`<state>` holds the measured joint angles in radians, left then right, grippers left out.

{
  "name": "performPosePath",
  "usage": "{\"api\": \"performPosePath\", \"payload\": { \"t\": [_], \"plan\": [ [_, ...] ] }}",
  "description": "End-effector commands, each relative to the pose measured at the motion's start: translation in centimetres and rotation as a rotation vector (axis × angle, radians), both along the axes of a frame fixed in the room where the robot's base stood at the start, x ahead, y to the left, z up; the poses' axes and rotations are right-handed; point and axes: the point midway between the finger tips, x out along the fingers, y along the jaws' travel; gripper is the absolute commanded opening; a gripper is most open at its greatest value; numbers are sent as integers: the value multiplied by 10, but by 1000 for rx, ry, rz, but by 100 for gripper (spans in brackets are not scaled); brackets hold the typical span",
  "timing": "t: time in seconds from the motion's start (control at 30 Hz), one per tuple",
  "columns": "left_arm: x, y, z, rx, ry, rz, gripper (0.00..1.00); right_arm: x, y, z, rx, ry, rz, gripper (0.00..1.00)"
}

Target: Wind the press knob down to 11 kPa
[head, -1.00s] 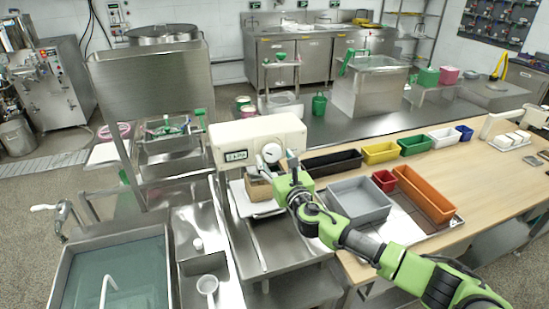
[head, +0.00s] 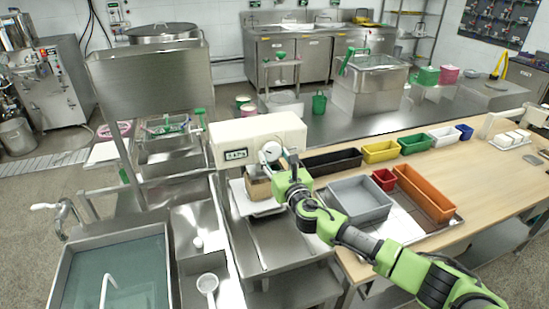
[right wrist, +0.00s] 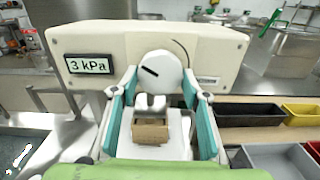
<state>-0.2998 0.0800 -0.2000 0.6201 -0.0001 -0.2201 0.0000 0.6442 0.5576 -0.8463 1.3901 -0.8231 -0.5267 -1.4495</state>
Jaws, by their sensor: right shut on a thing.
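The press (head: 240,137) is a cream machine on the steel counter in the head view, and its body (right wrist: 80,45) fills the top of the right wrist view. Its display (right wrist: 88,63) reads 3 kPa. The round white press knob (right wrist: 158,72) has a black mark slanting down to the right. My right gripper (right wrist: 158,95) has its teal-padded fingers on both sides of the knob and is shut on it. A brown block (right wrist: 150,131) sits below the knob on a white plate (head: 262,206). My left gripper is in neither view.
A grey bin (head: 360,200), an orange bin (head: 427,190) and a black bin (head: 333,162) stand right of the press, close to my right arm. A water-filled sink (head: 112,270) is at the lower left.

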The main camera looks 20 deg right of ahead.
Motion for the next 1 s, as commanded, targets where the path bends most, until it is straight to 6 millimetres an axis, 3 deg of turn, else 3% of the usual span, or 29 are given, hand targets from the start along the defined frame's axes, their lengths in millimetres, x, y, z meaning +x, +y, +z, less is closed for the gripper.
{"api": "performPosePath", "payload": {
  "t": [0.27, 1.0],
  "plan": [
    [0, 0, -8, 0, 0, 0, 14, 0, 1, -1, 174, 5, 0, 21],
    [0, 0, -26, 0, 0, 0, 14, 0, 2, 1, 873, 28, -1, 21]
  ]
}}
